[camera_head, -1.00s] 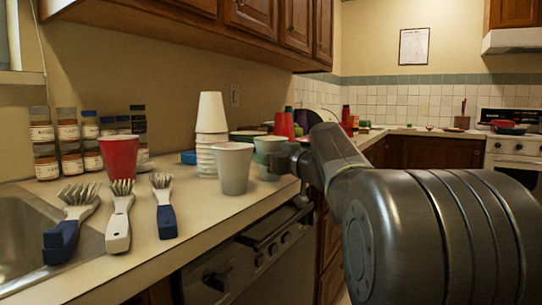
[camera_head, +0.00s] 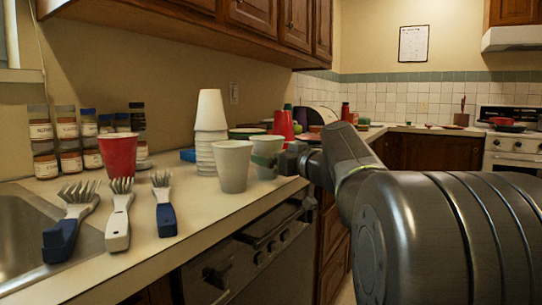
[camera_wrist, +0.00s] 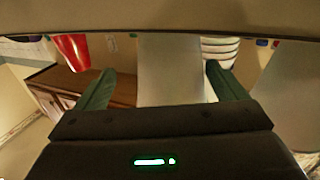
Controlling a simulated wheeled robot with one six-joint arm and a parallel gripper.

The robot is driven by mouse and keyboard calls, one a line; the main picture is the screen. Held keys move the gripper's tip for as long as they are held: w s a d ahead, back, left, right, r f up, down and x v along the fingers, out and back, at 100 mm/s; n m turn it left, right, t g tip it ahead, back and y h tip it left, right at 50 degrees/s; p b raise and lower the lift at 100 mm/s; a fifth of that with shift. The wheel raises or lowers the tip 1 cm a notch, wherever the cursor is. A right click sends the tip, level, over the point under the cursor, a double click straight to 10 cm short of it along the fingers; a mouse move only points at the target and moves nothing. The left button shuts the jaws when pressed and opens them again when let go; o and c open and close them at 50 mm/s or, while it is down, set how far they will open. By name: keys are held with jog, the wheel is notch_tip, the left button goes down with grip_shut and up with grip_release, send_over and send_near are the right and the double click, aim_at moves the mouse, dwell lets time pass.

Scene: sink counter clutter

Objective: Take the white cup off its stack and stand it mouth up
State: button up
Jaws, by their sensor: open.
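The white cup (camera_head: 210,110) is mouth down on top of a stack of nested white cups (camera_head: 207,157) by the back wall. Part of the stack also shows in the wrist view (camera_wrist: 220,52), its top out of frame. My gripper (camera_head: 264,160) is open, low and to the right of the stack, and partly hidden by my arm. In the wrist view, its green fingers (camera_wrist: 161,66) are apart. A pale cup (camera_wrist: 165,75) shows between them; I cannot tell if it is between the jaws or beyond them.
A pale cup (camera_head: 233,167) stands mouth up in front of the stack, with another (camera_head: 267,150) beside my gripper. A red cup (camera_head: 118,157), brushes (camera_head: 120,215) and spice jars (camera_head: 66,145) stand or lie left. The front counter strip (camera_head: 215,203) is clear.

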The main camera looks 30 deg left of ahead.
jog(key=v, duration=1.1)
jog(key=shift+p, duration=0.4)
jog(key=shift+a, duration=0.1)
jog(key=b+x, duration=0.1)
jog(key=x, duration=1.2)
jog(key=shift+w+a, duration=0.2)
jog(key=shift+a, duration=0.1)
jog(key=shift+r, duration=0.25)
jog(key=shift+d, duration=0.1)
